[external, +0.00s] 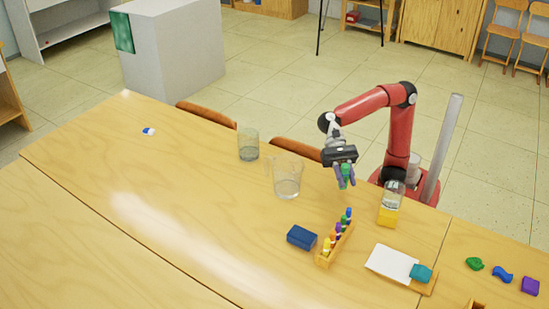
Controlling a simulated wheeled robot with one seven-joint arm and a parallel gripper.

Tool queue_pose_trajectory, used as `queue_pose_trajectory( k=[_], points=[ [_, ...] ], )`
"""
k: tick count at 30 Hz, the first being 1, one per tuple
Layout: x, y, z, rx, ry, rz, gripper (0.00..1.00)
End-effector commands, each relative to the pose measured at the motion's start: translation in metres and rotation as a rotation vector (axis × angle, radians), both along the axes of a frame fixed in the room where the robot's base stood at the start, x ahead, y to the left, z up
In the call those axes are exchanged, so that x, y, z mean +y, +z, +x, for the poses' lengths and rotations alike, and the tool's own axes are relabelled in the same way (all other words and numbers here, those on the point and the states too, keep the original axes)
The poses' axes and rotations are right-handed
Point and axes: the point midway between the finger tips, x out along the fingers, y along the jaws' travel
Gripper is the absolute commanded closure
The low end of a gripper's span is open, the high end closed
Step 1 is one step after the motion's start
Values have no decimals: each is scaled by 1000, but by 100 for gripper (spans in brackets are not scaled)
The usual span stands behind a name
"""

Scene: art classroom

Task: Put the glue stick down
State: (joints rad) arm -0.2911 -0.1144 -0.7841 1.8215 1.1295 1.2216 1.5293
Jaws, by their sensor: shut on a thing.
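My gripper (345,180) points down above the table (190,200), near its far edge, right of the clear measuring jug. It is shut on a small green thing, which I take to be the glue stick (345,170). The fingers cover part of it. It appears to be held above the table top, though the exact height is hard to tell from this view.
A clear jug (288,183) and a glass (248,147) stand left of my gripper. A wooden rack (330,250) with several coloured pieces and a blue block (301,237) lie nearer. The table's left part is mostly clear.

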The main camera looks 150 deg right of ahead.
Motion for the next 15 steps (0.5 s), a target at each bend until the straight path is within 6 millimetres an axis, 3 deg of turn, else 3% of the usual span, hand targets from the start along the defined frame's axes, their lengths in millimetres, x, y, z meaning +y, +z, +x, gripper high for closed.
queue_pose_trajectory(
  k=[15],
  points=[
    [0,-52,0,0,-1,0,99]
  ],
)
